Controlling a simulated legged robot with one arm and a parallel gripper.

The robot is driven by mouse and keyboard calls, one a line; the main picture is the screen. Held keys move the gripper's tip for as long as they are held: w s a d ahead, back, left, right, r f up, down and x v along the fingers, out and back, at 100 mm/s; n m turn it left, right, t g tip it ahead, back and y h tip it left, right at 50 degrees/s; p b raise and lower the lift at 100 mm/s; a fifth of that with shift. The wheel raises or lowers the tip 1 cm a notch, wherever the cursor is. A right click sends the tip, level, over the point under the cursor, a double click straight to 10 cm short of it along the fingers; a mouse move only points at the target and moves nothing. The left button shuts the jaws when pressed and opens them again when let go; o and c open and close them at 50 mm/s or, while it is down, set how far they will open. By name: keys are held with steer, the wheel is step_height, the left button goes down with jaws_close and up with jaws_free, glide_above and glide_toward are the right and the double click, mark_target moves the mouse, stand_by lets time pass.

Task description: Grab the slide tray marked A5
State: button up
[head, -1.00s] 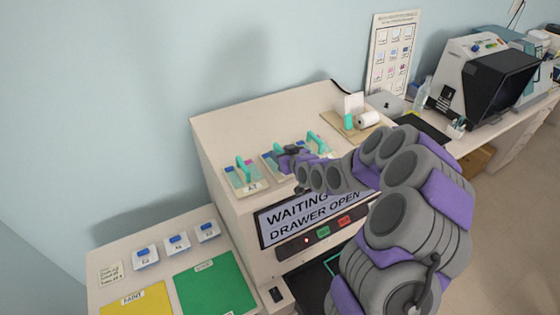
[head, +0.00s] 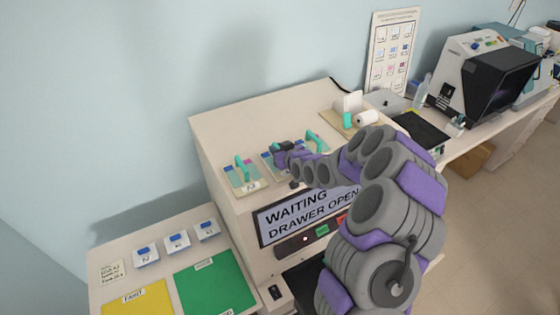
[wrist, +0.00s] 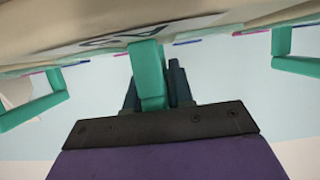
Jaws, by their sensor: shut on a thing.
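Three slide trays with teal handles sit in a row on top of the staining machine. The middle tray (head: 268,168) is partly hidden by my gripper (head: 282,149). In the wrist view, my gripper (wrist: 155,90) is shut on the teal handle (wrist: 150,72) of a tray (wrist: 190,30). The label on that tray's edge appears upside down and seems to read A5. I cannot tell whether the tray is off the surface.
The left tray (head: 241,180) and the right tray (head: 316,143) stand close on either side. A white roll (head: 367,118) is farther right. The machine's screen (head: 305,212) reads "WAITING DRAWER OPEN". Green (head: 215,287) and yellow (head: 140,303) mats lie at lower left.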

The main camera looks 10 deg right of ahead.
mark_target(278, 147)
steer(key=shift+d, duration=0.15)
jaws_close()
steer(key=shift+r, duration=0.1)
steer(key=shift+r+b, duration=0.3)
steer(key=shift+r, duration=0.45)
step_height(278, 147, up, 2)
steer(key=shift+r+b, duration=0.1)
steer(key=shift+b, duration=0.2)
steer(key=s+b, duration=0.4)
steer(key=s, duration=1)
steer(key=shift+d+r+b, duration=0.35)
steer(key=shift+b, duration=0.05)
steer(key=shift+s+b, duration=0.15)
steer(key=shift+b, duration=0.7)
steer(key=s+b, duration=0.1)
steer(key=b, duration=0.1)
steer(key=shift+r+b, duration=0.15)
steer(key=shift+b, duration=0.15)
steer(key=shift+s+b, duration=0.35)
steer(key=shift+b, duration=0.1)
